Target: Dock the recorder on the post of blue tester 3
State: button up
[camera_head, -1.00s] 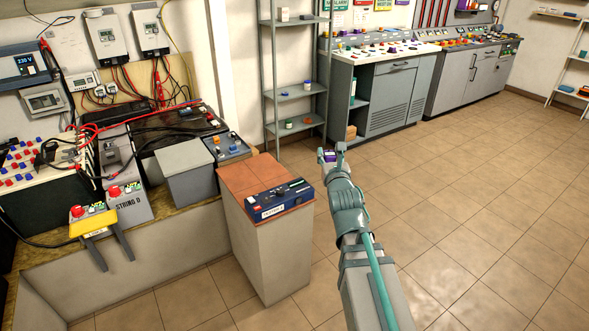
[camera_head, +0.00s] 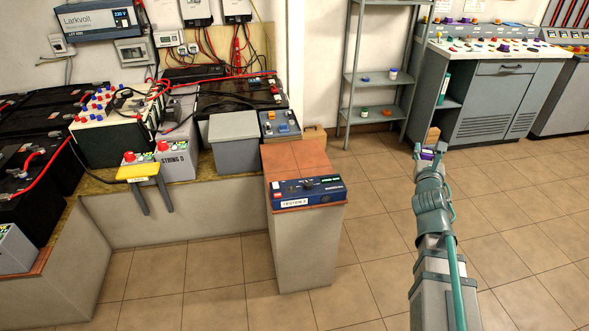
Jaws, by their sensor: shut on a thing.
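A blue tester (camera_head: 308,198) lies on the front of the brick-red top of a pale pedestal, in the middle of the head view. A white label on its front reads TESTER and a number too small to read surely. Its top has a dark panel and a small raised part; I cannot clearly make out a post. My gripper (camera_head: 430,155) is over the floor, right of the pedestal and apart from it in the picture. It is shut on a small purple and white thing, probably the recorder (camera_head: 427,154), mostly hidden between the fingers.
The pedestal (camera_head: 298,158) has bare top behind the tester. A metal shelf (camera_head: 378,77) and control desks (camera_head: 497,95) stand behind. The floor between is clear.

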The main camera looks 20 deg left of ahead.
jog(key=w+a+f+b, duration=0.3)
jog(key=a+f+b, duration=0.35)
jog(key=a, duration=0.65)
jog(key=n+y+b, duration=0.1)
jog(key=y+b, duration=0.1)
jog(key=b, duration=0.5)
send_over(291, 188)
notch_tip(291, 188, down, 10)
notch_tip(291, 188, down, 6)
jog(key=b, duration=0.5)
jog(key=shift+w+r, duration=0.15)
jog(key=shift+r, duration=0.1)
jog(key=shift+p, duration=0.35)
jog(key=shift+f+b, duration=0.5)
jog(key=shift+f, duration=0.15)
jog(key=o, duration=0.9)
